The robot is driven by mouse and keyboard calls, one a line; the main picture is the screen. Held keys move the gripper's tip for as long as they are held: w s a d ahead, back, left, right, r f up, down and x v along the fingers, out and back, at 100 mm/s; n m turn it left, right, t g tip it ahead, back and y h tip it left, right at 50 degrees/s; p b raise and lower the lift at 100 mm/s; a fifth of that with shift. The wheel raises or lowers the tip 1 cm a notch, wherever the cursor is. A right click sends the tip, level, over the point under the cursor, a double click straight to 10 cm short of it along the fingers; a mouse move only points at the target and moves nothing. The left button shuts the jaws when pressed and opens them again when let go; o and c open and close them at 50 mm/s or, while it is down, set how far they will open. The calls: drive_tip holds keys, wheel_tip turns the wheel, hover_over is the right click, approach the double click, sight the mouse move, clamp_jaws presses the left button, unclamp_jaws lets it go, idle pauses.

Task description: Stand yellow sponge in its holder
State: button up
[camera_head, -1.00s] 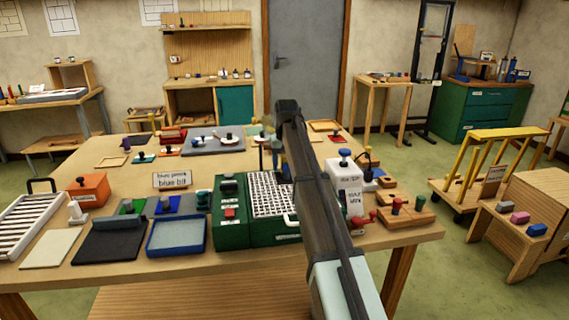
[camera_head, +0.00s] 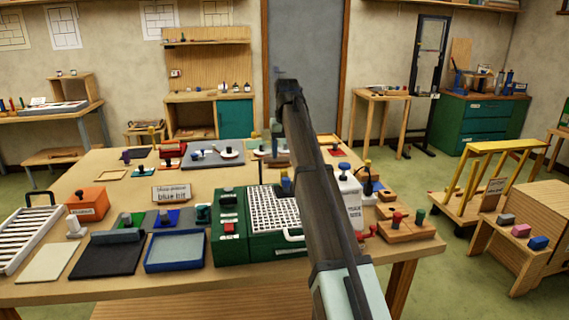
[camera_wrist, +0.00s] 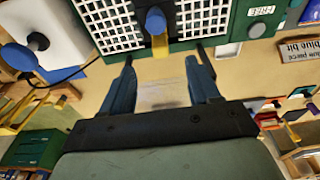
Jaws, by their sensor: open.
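A yellow block with a blue knob (camera_wrist: 160,46) stands upright at the back edge of the green grinder with a white grid (camera_wrist: 100,18) in the wrist view. It looks like the yellow sponge; its holder and lower end are hidden, so I cannot tell how it is seated. In the head view only a blue bit, probably its knob (camera_head: 286,184), shows beside my arm. My gripper (camera_wrist: 160,75) is open and empty, its two fingers apart behind and above the block. In the head view my gripper (camera_head: 276,138) is mostly hidden by my arm.
A white bottle with a blue knob (camera_head: 347,185) stands right of the grinder (camera_head: 270,207). Wooden blocks with coloured pegs (camera_head: 408,224) lie farther right. A blue tray (camera_head: 175,250) and a "blue bit" sign (camera_head: 172,193) are to the left.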

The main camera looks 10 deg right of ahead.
drive_tip(key=shift+s+r, duration=0.2)
drive_tip(key=shift+r, duration=1.2)
